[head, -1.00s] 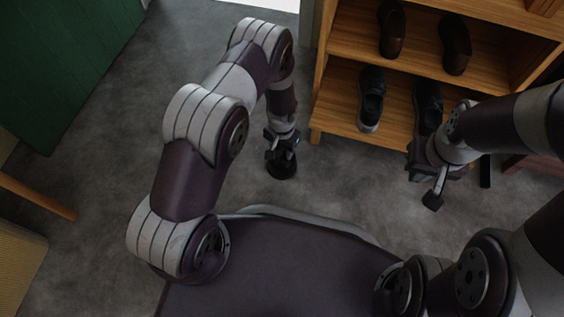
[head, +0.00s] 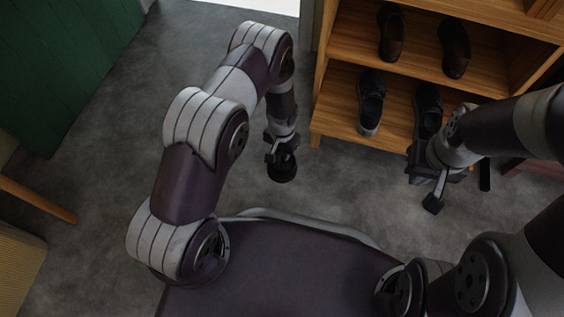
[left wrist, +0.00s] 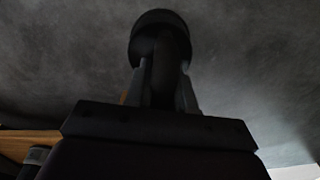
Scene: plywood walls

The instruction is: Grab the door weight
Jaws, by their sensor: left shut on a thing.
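The door weight (head: 282,170) is a dark, round-based piece at the end of my left arm in the head view. My left gripper (head: 279,153) is shut on its upper part. In the left wrist view the door weight (left wrist: 160,24) shows its dark round base, with its narrower part between the two fingers of my left gripper (left wrist: 164,85). It looks held over the grey floor; how high is hard to tell. My right gripper (head: 440,188) is in front of the shoe rack at the right and holds nothing that I can see. Its fingers look spread apart.
A wooden shoe rack (head: 345,120) with several dark shoes stands at the upper right. A green door (head: 60,70) is at the upper left. A wooden leg (head: 40,199) and a yellowish woven piece (head: 18,265) are at the left edge. The grey floor (head: 110,170) between is clear.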

